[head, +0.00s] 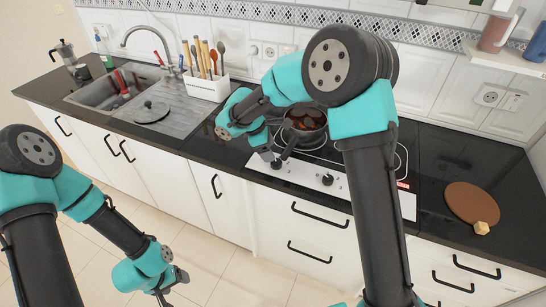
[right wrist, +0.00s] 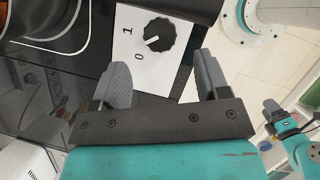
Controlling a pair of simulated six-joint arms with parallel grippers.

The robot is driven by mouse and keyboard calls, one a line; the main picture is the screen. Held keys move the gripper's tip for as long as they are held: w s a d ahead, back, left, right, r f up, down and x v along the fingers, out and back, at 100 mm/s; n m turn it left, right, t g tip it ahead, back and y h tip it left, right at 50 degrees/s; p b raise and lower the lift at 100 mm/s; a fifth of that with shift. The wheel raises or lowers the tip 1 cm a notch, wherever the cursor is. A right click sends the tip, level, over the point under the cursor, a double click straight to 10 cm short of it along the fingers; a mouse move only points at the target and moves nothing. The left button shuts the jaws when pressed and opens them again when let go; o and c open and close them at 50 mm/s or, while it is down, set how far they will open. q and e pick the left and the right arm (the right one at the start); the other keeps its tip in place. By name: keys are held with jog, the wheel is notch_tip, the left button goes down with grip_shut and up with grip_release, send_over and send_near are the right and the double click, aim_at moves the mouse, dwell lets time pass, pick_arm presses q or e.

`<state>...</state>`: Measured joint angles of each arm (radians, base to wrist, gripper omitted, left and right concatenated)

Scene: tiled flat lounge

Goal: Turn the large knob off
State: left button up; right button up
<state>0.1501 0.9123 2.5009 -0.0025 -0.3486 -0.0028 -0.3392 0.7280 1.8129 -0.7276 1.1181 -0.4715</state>
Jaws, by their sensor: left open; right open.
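A white control panel (head: 300,176) on the stove front carries a black left knob (head: 276,163) and a black right knob (head: 327,179). In the right wrist view, a black ribbed knob (right wrist: 160,35) sits beside the marks 1 and 0. Its white pointer faces left, between the two marks. My right gripper (right wrist: 163,75) is open and empty, its fingers apart on either side of the line to this knob and not touching it. In the head view it hangs near the left knob, partly hidden by my arm. My left gripper (head: 170,293) is open, low before the cabinets.
A pan (head: 307,122) with food stands on the cooktop, its handle pointing toward the front near my right gripper. A utensil holder (head: 206,86) and sink (head: 110,92) are to the left. A brown round board (head: 470,202) lies on the right counter.

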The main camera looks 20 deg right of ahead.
aim_at(276, 164)
jog(key=v, duration=1.1)
jog(key=shift+w+d+m+g+y, duration=0.15)
jog(key=shift+w+d+m+g, duration=0.15)
jog(key=shift+w+m, duration=0.5)
jog(key=shift+w+d+m+g+y, duration=0.25)
jog(key=shift+m+g, duration=0.1)
jog(key=shift+m, duration=0.85)
jog(key=shift+w+d+m+g+y, duration=0.1)
jog(key=shift+w+d+m+g, duration=0.2)
jog(key=shift+w+m, duration=0.5)
jog(key=shift+s, duration=0.25)
jog(key=shift+f, duration=0.1)
jog(key=x, duration=1.7)
jog(key=shift+s+a+f, duration=0.1)
jog(key=shift+f, duration=0.1)
jog(key=shift+c, duration=0.4)
